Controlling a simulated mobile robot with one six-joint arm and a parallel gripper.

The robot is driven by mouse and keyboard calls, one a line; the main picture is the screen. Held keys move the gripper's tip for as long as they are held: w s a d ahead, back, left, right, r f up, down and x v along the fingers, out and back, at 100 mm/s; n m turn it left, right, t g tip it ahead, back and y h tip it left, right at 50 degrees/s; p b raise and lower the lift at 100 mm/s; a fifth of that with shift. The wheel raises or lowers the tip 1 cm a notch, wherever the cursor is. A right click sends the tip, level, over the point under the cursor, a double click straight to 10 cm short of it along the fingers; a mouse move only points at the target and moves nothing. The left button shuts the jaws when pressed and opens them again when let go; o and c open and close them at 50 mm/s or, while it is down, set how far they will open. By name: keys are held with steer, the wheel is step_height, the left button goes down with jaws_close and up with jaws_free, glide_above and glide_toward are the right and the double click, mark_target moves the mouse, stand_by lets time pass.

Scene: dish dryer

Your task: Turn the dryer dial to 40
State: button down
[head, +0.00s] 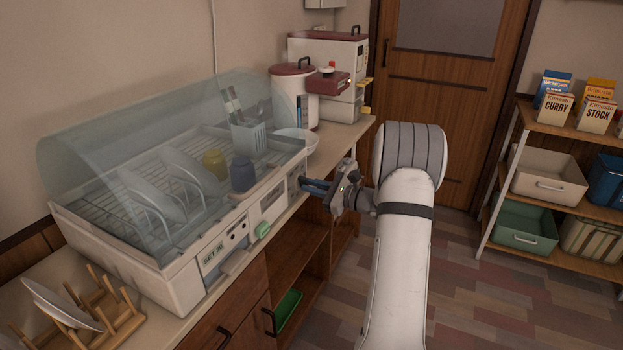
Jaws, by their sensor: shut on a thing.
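The dish dryer (180,268) stands on the counter at left, a cream box with a clear domed cover. Its front has a dark label, small dark controls and a pale green knob or button (262,231). My gripper (303,184) is at the right end of this front, its blue fingers pointing left against the panel. The fingers are shut on what seems to be the dial, which they hide. I cannot read the dial's number or its pointer.
Inside the dryer are plates (152,193), a yellow cup (214,163), a blue jar (242,174) and a cutlery holder (248,136). A wooden dish rack (122,318) is at front left.

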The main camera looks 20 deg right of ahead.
steer(key=shift+s+a+f+m+p, duration=0.1)
steer(key=shift+f+m+p, duration=0.05)
steer(key=shift+m+p, duration=0.85)
steer(key=shift+s+a+f+m+p, duration=0.1)
steer(key=shift+m+p, duration=0.65)
steer(key=shift+m, duration=0.45)
steer(key=shift+f, duration=0.1)
steer(key=c, duration=1.4)
jaws_free()
steer(key=shift+r, duration=0.2)
steer(key=shift+c, duration=0.2)
steer(key=shift+d, duration=0.1)
steer(key=v, duration=0.7)
steer(key=shift+s+d, duration=0.25)
